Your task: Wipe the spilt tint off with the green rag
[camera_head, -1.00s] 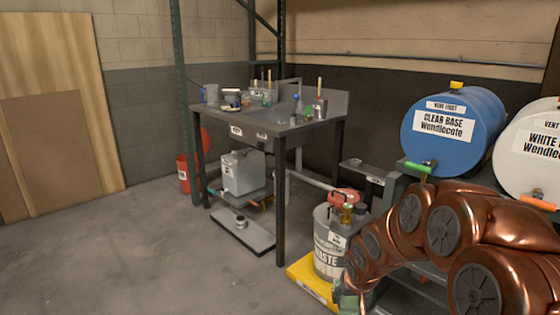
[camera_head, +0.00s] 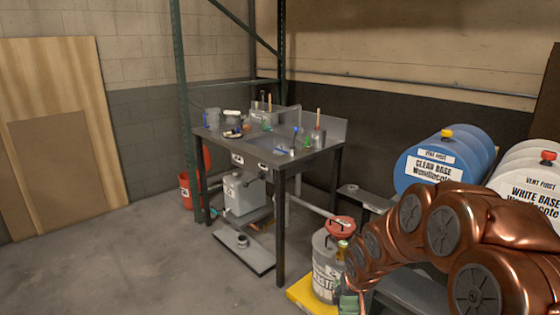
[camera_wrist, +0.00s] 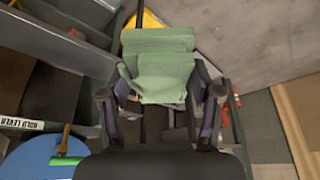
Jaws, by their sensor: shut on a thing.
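The green rag (camera_wrist: 160,68) is a pale green folded cloth in the wrist view. My gripper (camera_wrist: 160,98) is shut on it, with a finger on either side of the cloth. In the head view a small piece of green (camera_head: 349,304) shows at the bottom edge, at the end of my copper-coloured arm; the gripper itself is mostly out of that frame. I cannot make out any spilt tint in these frames.
A dark work table (camera_head: 262,155) with cans and tools stands mid-picture. A waste can (camera_head: 326,268) on a yellow base (camera_head: 305,297) is close by my arm. Blue (camera_head: 432,165) and white (camera_head: 528,190) drums are at right. The floor at left (camera_head: 110,255) is clear.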

